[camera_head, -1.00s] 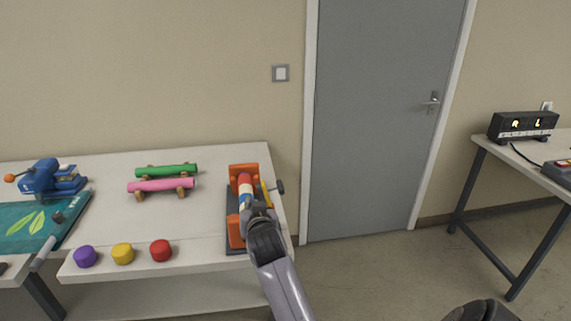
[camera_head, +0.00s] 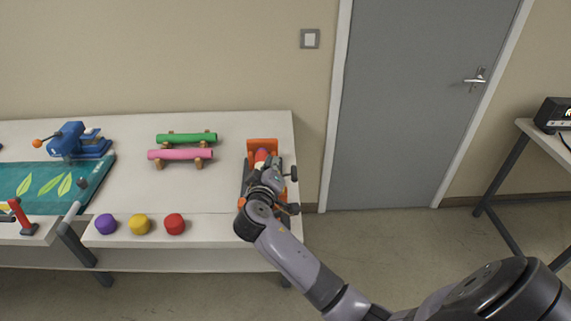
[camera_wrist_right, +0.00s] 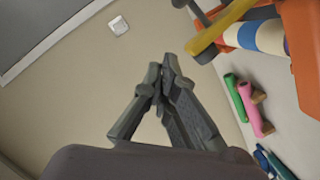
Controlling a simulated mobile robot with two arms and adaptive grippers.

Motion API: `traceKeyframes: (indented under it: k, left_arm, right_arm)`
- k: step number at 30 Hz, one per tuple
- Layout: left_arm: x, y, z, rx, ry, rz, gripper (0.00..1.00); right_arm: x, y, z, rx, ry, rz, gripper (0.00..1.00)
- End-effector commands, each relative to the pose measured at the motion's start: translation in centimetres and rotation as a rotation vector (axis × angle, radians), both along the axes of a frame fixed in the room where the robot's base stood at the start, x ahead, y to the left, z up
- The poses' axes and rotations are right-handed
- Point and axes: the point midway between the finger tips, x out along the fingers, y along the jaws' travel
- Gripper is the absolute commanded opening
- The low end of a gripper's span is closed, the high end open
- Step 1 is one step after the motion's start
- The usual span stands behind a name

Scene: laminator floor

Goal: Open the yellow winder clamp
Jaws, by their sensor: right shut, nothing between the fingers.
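The orange winder (camera_head: 262,146) stands at the right end of the white table, with a red, white and blue roll (camera_wrist_right: 258,36) in it. The yellow winder clamp (camera_wrist_right: 222,27) shows in the right wrist view as a bar crossing in front of the roll; in the head view my gripper hides it. My right gripper (camera_head: 274,178) is over the winder in the head view. In the right wrist view its closed fingertips (camera_wrist_right: 163,66) are empty, to the left of and below the clamp, with a visible gap. My left gripper is not in view.
Green (camera_head: 186,138) and pink (camera_head: 180,154) rolls lie on wooden supports left of the winder. Purple, yellow (camera_head: 139,224) and red caps line the front edge. A blue device (camera_head: 72,141) stands far left.

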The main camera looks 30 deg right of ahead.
Motion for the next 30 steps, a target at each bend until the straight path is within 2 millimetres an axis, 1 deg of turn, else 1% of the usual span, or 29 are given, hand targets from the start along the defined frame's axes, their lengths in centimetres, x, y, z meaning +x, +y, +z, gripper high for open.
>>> traceKeyframes:
  k: [1, 2, 3, 7, 12, 23, 30]
  left_arm:
    - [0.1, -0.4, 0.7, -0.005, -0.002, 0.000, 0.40]
    - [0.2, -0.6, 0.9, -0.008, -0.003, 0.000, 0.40]
    - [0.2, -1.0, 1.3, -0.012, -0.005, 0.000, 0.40]
    - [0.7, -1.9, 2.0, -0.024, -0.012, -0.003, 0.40]
    - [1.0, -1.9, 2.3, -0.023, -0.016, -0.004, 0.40]
    - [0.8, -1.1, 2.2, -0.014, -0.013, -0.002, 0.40]
    - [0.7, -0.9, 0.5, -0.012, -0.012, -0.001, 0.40]
  right_arm:
    - [0.8, -0.8, 0.3, -0.004, 0.002, -0.002, 0.00]
    - [1.2, -1.2, 0.1, -0.004, 0.001, -0.002, 0.00]
    - [0.5, -1.6, -0.6, -0.004, 0.007, -0.002, 0.00]
    - [-0.2, -2.6, -1.9, -0.002, 0.004, 0.000, 0.00]
    - [-0.6, -3.2, -2.8, 0.001, 0.002, 0.002, 0.00]
    - [-0.7, -3.3, -3.1, 0.004, -0.001, 0.001, 0.00]
    - [-1.3, -4.3, -4.0, 0.065, -0.038, -0.001, 0.00]
